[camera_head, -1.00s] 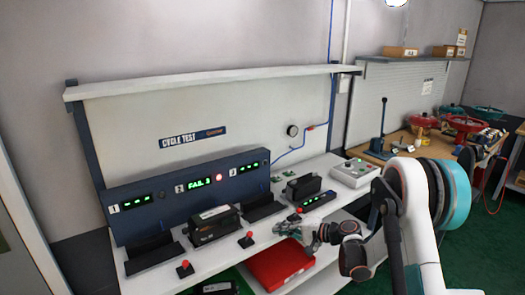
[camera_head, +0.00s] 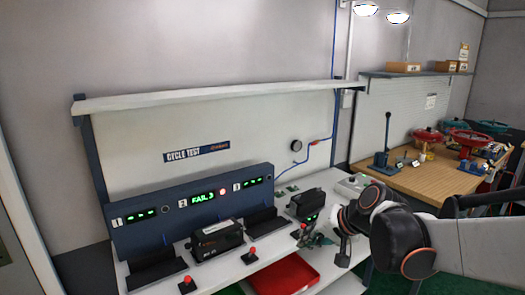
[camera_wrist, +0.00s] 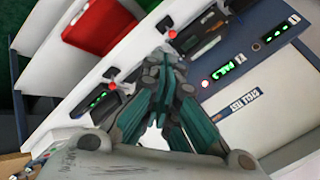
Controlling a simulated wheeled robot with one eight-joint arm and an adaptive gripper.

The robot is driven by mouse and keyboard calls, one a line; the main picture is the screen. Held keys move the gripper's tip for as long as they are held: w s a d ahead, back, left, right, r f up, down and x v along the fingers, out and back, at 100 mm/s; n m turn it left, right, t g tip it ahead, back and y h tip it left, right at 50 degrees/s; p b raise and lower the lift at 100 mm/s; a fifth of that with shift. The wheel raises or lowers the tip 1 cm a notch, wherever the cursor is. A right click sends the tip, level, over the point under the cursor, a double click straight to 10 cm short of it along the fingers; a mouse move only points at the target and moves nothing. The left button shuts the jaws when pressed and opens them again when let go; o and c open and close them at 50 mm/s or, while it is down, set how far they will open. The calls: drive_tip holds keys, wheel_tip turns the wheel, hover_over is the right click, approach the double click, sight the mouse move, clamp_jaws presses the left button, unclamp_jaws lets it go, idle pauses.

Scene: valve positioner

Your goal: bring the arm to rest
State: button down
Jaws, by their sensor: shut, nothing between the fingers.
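My gripper (camera_head: 318,238) is over the front right of the white test bench (camera_head: 222,272), near a black positioner unit (camera_head: 306,204). Its fingers are shut and empty, and the wrist view shows the teal and grey fingers (camera_wrist: 162,66) meeting at the tips. My arm runs from the gripper to the right edge in the head view. I cannot tell whether the gripper touches anything on the bench.
The blue panel (camera_head: 150,202) shows "FAIL" with a lit red lamp at station 2. Another black unit (camera_head: 217,240) sits before it. Red knobs (camera_head: 252,251) line the bench front. A red tray (camera_head: 285,275) lies below. A wooden table (camera_head: 440,178) with valves stands right.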

drive_tip(key=s+d+n+h, duration=0.1)
drive_tip(key=s+d, duration=0.3)
drive_tip(key=s, duration=0.7)
drive_tip(key=s+d+n+h, duration=0.2)
drive_tip(key=s+d+h, duration=0.2)
drive_tip(key=s, duration=0.7)
drive_tip(key=shift+d+r+t+h, duration=0.2)
drive_tip(key=shift+t+h, duration=0.1)
drive_tip(key=shift+t, duration=0.1)
